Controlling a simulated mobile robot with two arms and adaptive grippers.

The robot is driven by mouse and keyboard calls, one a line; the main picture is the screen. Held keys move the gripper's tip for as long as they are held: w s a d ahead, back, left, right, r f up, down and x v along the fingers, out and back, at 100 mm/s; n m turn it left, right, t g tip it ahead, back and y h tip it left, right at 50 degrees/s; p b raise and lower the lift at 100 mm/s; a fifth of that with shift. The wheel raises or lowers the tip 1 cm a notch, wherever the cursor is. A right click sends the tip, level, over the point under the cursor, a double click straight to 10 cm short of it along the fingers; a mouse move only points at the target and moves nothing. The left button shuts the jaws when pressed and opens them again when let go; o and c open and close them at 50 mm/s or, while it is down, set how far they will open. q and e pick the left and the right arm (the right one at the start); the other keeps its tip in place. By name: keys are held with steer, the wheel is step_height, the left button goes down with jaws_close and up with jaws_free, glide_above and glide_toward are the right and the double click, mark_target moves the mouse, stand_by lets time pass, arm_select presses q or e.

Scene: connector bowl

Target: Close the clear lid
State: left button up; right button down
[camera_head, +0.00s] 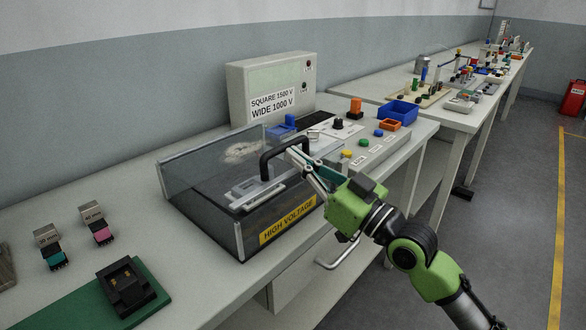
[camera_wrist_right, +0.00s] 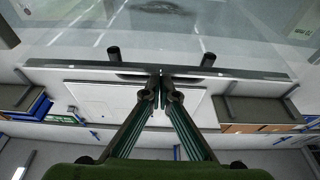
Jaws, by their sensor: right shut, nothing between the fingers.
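The clear lid (camera_head: 205,165) belongs to a dark box with a yellow HIGH VOLTAGE label (camera_head: 287,220). A black curved handle (camera_head: 285,150) stands at the lid's right side. In the wrist view a clear panel with a dark edge (camera_wrist_right: 240,73) crosses the picture. My right gripper (camera_head: 303,160) is shut and empty, its fingertips beside the handle's right end; whether they touch is unclear. The fingertips (camera_wrist_right: 162,82) also show at the dark edge. My left gripper is out of view.
A grey voltage panel (camera_head: 270,85) stands behind the box. Colored buttons and a blue bin (camera_head: 398,111) lie to the right. Connectors (camera_head: 97,222) and a black socket on a green mat (camera_head: 90,308) lie at left. A drawer handle (camera_head: 338,255) juts below.

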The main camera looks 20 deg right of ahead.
steer(key=shift+d, duration=0.1)
stand_by(0.3)
steer(key=shift+s, duration=0.1)
steer(key=v, duration=1.2)
steer(key=shift+f, duration=0.1)
